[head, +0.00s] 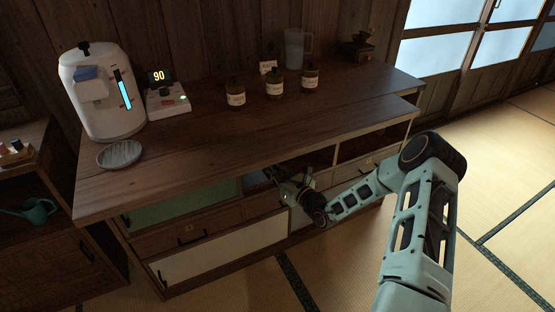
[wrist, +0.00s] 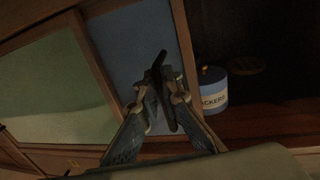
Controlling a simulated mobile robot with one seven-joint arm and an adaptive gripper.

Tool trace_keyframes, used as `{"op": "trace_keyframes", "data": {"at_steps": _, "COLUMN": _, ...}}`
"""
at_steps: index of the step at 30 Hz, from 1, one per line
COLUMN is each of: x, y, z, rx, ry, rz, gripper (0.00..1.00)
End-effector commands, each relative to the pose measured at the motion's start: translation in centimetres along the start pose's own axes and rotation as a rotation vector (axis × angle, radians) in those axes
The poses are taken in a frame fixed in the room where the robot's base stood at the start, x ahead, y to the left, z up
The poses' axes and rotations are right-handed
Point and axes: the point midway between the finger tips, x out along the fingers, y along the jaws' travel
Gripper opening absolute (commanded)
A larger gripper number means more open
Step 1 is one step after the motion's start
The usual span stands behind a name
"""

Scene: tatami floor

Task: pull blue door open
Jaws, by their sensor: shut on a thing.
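The blue door (wrist: 135,40) is a flat panel in the low cabinet, seen in the wrist view beside the green panel. In the head view only a small part of the blue door (head: 253,182) shows under the counter; my arm and the counter edge hide the rest. Its dark handle (wrist: 157,68) stands out from the panel. My gripper (wrist: 162,98) is shut on the handle, with a finger on each side of it. In the head view my gripper (head: 290,188) is at the cabinet front, low under the counter.
Right of the blue door is a dark open compartment with a blue-lidded crackers tin (wrist: 213,97). The green panel (head: 165,208) is to the left. Drawers and a white panel (head: 220,250) lie below. The counter (head: 220,135) overhangs, carrying jars and a white machine (head: 100,100). Tatami at right is clear.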

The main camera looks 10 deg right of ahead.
Motion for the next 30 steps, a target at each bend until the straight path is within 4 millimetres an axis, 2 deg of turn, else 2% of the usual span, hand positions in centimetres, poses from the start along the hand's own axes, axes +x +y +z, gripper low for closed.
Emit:
{"op": "trace_keyframes", "data": {"at_steps": 3, "x": 0.2, "y": 2.0, "z": 0.0, "rx": 0.005, "ry": 0.006, "rz": 0.005, "gripper": 0.00}}
{"op": "trace_keyframes", "data": {"at_steps": 9, "x": 0.7, "y": 4.3, "z": -0.1, "rx": 0.004, "ry": 0.006, "rz": 0.005, "gripper": 0.00}}
{"op": "trace_keyframes", "data": {"at_steps": 24, "x": 0.8, "y": 5.0, "z": -0.3, "rx": 0.002, "ry": 0.005, "rz": 0.003, "gripper": 0.00}}
{"op": "trace_keyframes", "data": {"at_steps": 25, "x": 0.8, "y": 5.0, "z": -0.3, "rx": 0.002, "ry": 0.005, "rz": 0.003, "gripper": 0.08}}
{"op": "trace_keyframes", "data": {"at_steps": 29, "x": 0.9, "y": 5.0, "z": -0.2, "rx": 0.002, "ry": 0.004, "rz": 0.002, "gripper": 0.22}}
{"op": "trace_keyframes", "data": {"at_steps": 30, "x": 0.9, "y": 4.9, "z": -0.2, "rx": 0.002, "ry": 0.004, "rz": 0.002, "gripper": 0.23}}
